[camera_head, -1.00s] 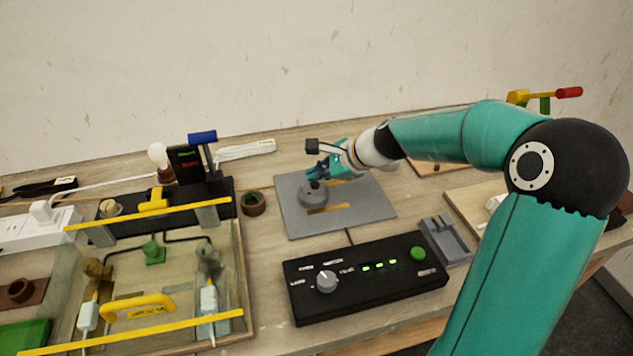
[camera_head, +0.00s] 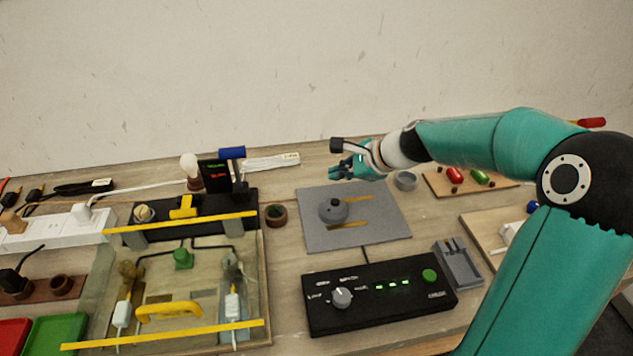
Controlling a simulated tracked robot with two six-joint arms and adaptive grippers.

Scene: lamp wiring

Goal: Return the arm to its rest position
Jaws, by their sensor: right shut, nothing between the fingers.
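My right gripper (camera_head: 348,172) is shut and empty. It hangs above the back part of the grey mat (camera_head: 378,232), in the upper middle of the head view. A round grey knobbed piece (camera_head: 333,210) rests on the mat, below and left of the gripper and apart from it. My teal right arm comes in from the right edge and hides part of the table behind it. My left gripper is not in view.
A black control box (camera_head: 380,296) with a dial and green button stands in front of the mat. A clear-covered wiring fixture (camera_head: 190,270) with yellow bars is at left.

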